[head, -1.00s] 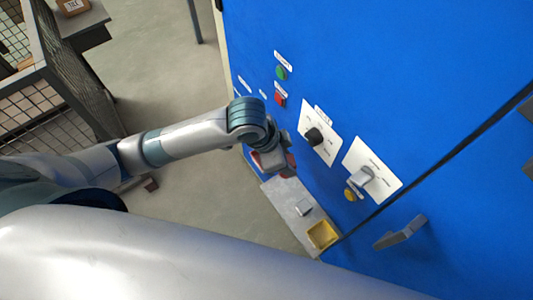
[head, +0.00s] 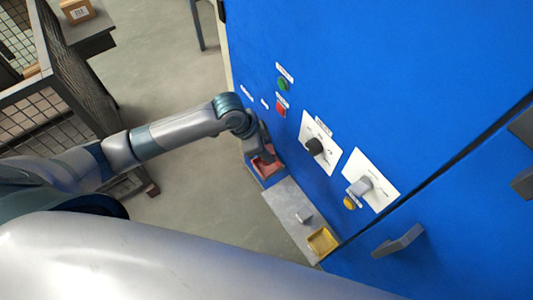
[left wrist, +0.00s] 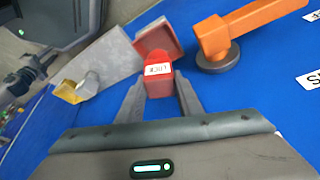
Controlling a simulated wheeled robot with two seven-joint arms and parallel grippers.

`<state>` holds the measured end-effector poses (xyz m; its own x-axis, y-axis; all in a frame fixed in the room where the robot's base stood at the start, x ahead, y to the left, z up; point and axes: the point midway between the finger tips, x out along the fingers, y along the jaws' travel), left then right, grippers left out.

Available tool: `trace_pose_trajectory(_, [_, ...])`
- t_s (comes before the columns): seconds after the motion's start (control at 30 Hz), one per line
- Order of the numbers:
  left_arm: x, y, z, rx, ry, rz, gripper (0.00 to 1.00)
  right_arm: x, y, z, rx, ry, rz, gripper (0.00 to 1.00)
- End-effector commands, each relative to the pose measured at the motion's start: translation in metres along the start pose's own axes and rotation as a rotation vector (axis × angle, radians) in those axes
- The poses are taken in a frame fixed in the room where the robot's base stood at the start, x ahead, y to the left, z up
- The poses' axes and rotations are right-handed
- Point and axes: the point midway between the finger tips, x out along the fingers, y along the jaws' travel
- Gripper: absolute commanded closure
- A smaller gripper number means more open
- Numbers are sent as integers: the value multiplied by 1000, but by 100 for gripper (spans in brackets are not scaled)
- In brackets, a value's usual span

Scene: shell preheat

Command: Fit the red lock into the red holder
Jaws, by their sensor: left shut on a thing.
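The red lock (left wrist: 158,82), a small red block with a white label, sits between the fingers of my left gripper (left wrist: 160,90) in the left wrist view. The gripper is shut on it. The red holder (left wrist: 152,36), a shallow red tray, lies just beyond the lock; the lock's far end overlaps it in the picture, and I cannot tell whether they touch. In the head view my left gripper (head: 262,152) hangs over the red holder (head: 270,170) at the far end of the ledge and partly hides it. The lock is not clear there. My right gripper is out of view.
A grey ledge (head: 285,205) runs along the blue cabinet (head: 430,80), with a yellow holder (head: 322,241) at its near end and a small grey block (head: 304,216) on it. Knobs and buttons stick out from the cabinet. An orange handle (left wrist: 250,25) is close by in the wrist view.

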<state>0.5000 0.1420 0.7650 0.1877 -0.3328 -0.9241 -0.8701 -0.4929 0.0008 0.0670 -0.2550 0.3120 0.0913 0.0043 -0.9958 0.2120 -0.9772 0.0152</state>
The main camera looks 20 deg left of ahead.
Motion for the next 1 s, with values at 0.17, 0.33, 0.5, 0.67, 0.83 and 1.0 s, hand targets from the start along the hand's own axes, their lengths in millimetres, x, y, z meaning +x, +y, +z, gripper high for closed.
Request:
trace_pose_trajectory(0.17, [2,-4,2,1,2,-1,91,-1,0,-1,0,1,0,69])
trace_pose_trajectory(0.33, [2,-4,1,1,2,-1,91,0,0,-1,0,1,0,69])
trace_pose_trajectory(0.5, [7,-4,4,-1,0,0,91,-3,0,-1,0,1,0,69])
trace_pose_trajectory(0.67, [24,-3,11,-2,-1,1,91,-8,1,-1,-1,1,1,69])
trace_pose_trajectory(0.83, [38,-4,17,0,1,-1,91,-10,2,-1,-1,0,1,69])
trace_pose_trajectory(1.0, [39,-4,17,1,2,-2,91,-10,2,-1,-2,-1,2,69])
